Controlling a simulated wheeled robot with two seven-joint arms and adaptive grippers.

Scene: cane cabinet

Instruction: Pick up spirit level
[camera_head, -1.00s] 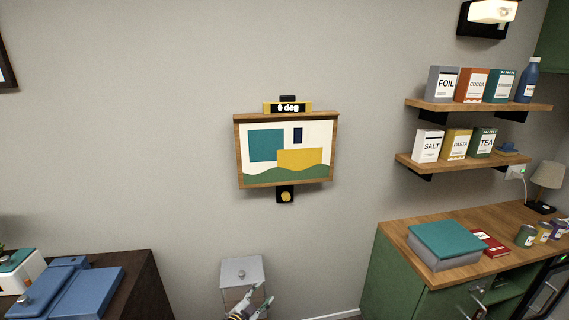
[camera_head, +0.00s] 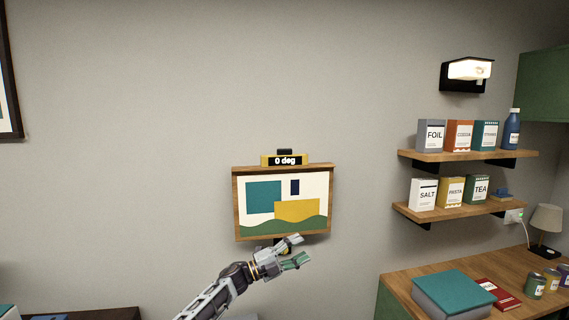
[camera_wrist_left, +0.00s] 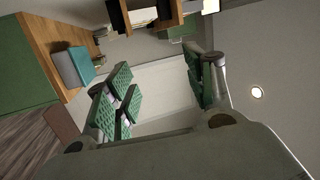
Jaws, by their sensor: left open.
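The spirit level (camera_head: 285,160) is a yellow bar with a black display reading "0 deg" and a small dark block on top. It rests level on the top edge of a wood-framed picture (camera_head: 285,205) on the wall. My left gripper (camera_head: 299,251) is open and empty at the picture's lower edge, below the level and apart from it. In the left wrist view its green-padded fingers (camera_wrist_left: 163,90) are spread with nothing held between them; I cannot make out the level there. My right gripper is not in view.
Two wooden shelves (camera_head: 466,155) with boxes and a blue bottle (camera_head: 511,130) are at the right, under a wall lamp (camera_head: 468,70). A wooden counter (camera_head: 400,285) holds a teal-topped book (camera_head: 452,285), a red book and cans. The wall around the picture's left and top is clear.

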